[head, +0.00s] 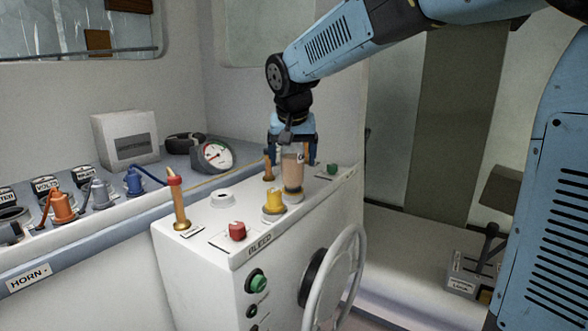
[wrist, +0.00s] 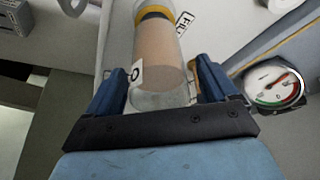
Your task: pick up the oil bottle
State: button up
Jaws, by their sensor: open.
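A clear cylinder with tan contents, which looks like the oil bottle (head: 292,172), stands upright on top of the white console. It also shows in the wrist view (wrist: 160,58), with a yellow band at its far end and a small white tag with a partly visible letter. My gripper (head: 292,150) is open and points down over it. In the wrist view the blue fingers (wrist: 158,82) are on either side of the cylinder, with visible gaps. Its upper part is partly hidden by the gripper in the head view.
Near it on the console (head: 200,262) are a yellow knob (head: 273,204), a red knob (head: 237,231), a red-topped lever (head: 178,203) and a green button (head: 332,169). A brown peg (head: 268,166) stands close by the gripper. A gauge (head: 215,156) and a handwheel (head: 336,277) are nearby.

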jog(key=shift+x, duration=1.05)
jog(key=c, duration=1.2)
jog(key=shift+c, duration=0.3)
jog(key=shift+r, duration=0.1)
